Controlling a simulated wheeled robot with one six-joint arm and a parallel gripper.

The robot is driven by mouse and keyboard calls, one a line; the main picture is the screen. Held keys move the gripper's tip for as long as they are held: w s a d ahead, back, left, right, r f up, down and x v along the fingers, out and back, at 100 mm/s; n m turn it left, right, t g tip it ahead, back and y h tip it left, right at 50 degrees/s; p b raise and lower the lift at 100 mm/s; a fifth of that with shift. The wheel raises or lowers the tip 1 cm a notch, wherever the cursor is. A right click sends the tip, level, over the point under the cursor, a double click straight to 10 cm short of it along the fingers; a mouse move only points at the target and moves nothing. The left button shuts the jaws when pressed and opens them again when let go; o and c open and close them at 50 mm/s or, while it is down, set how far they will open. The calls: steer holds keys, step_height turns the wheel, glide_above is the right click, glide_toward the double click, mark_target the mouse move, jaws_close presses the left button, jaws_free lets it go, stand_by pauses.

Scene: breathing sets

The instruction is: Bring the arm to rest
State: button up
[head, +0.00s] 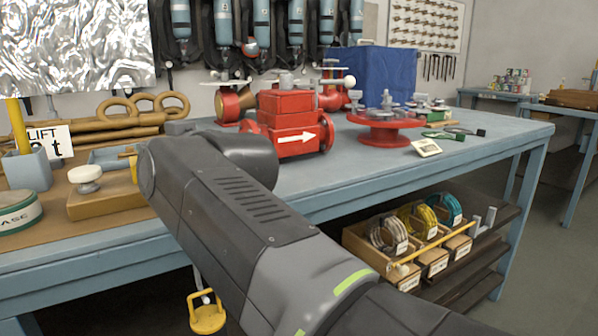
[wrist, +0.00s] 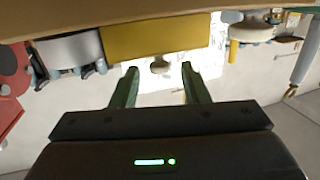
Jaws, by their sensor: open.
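My arm (head: 235,205) crosses the head view from the bottom right, reaching over the front edge of the blue workbench (head: 350,185) and bending near the bench top. My gripper is hidden in the head view. In the wrist view my gripper (wrist: 158,68) shows two green fingers spread apart with nothing held between them. A small rounded pale object (wrist: 160,68) appears beyond the fingertips, and a yellow block (wrist: 150,38) lies beyond it; I cannot tell how far away they are.
A red valve body (head: 292,120) with a white arrow stands behind my arm. A red flanged disc (head: 385,130) is to its right. A wooden block with a white knob (head: 100,200) is at left. A crate of coiled hoses (head: 365,250) sits on the shelf below.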

steer(key=shift+w+a+r+m+g+h+p, duration=0.2)
steer(key=shift+r+g+h+p, duration=0.4)
steer(key=shift+p, duration=1.7)
steer(key=shift+w+a+r+m+g+h+p, duration=0.1)
steer(key=shift+w+r+g+h+p, duration=0.3)
steer(key=shift+p, duration=1.9)
steer(key=g+h+p, duration=0.1)
steer(key=p, duration=0.3)
steer(key=w+r+g+h+p, duration=0.1)
steer(key=g+p, duration=0.1)
steer(key=p, duration=0.3)
steer(key=shift+a+r+m, duration=0.3)
steer(key=shift+a, duration=0.1)
steer(key=w+g+h+p, duration=0.1)
steer(key=p, duration=0.4)
steer(key=w+a+r+g+h+p, duration=0.1)
steer(key=g+p, duration=0.1)
steer(key=p, duration=0.2)
steer(key=shift+a+m+h+p, duration=0.1)
steer(key=shift+m+h+p, duration=0.25)
steer(key=shift+m+h, duration=0.05)
steer(key=shift+w+a+g+h+p, duration=0.2)
steer(key=shift+w+g+h+p, duration=0.2)
steer(key=shift+g+p, duration=0.55)
steer(key=shift+w+a+f+p, duration=0.1)
steer(key=shift+w+p, duration=0.05)
steer(key=shift+p, duration=0.7)
